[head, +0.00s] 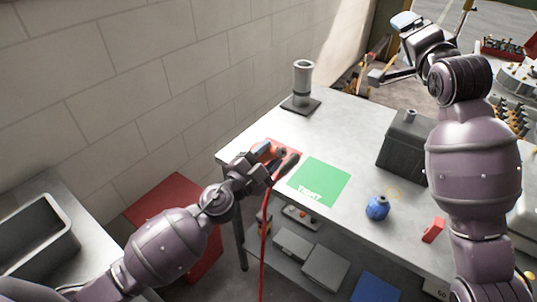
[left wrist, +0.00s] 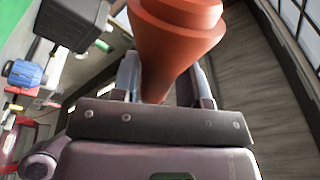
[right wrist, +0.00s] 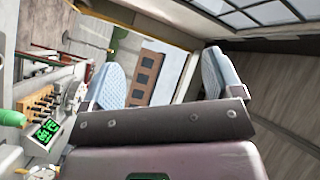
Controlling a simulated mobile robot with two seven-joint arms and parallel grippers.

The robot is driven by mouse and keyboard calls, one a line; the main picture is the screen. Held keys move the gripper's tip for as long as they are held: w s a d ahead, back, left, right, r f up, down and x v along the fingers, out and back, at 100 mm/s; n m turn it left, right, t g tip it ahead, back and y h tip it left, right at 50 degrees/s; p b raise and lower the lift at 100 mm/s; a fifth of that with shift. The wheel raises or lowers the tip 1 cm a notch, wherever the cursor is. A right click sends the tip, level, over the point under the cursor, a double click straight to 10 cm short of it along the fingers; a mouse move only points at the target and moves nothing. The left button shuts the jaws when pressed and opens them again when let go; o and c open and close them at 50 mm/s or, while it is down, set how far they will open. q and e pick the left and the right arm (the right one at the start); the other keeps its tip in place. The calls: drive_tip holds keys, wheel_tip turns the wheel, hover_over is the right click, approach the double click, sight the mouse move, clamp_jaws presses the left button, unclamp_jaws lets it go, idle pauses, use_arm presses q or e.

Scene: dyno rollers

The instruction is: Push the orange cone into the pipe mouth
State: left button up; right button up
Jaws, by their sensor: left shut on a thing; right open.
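The orange cone (head: 264,152) is between the fingers of my left gripper (head: 273,161), over the red square at the table's left edge. The left wrist view shows the cone (left wrist: 175,40) large, with its narrow part down between the two fingers and its wide flanged end away from the palm. My left gripper is shut on it. A grey upright pipe (head: 302,84) stands on a dark square base at the table's far left corner, with its mouth at the top, apart from the cone. My right gripper (head: 390,48) is open and empty, raised beyond the table at upper right.
A green square (head: 319,182) with white lettering lies right of the red square (head: 284,148). A dark grey box (head: 404,147), a blue round object (head: 377,208) and a red block (head: 434,230) stand further right. A red cable (head: 265,235) hangs at the table's front. A brick wall (head: 150,80) is left.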

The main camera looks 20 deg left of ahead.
drive_tip(key=s+a+f+g+y, duration=0.2)
drive_tip(key=s+a+f+g, duration=0.3)
drive_tip(key=s+a+f, duration=0.3)
drive_tip(key=g+y, duration=0.1)
drive_tip(key=g, duration=0.5)
approach(281, 150)
drive_tip(key=w+f, duration=0.1)
drive_tip(key=shift+n, duration=0.3)
drive_tip(key=shift+s+x, duration=0.2)
drive_tip(key=shift+x, duration=4.95)
drive_tip(key=shift+f, duration=0.1)
drive_tip(key=c, duration=0.7)
drive_tip(key=o, duration=1)
drive_tip(key=shift+c, duration=0.2)
drive_tip(key=v, duration=1.2)
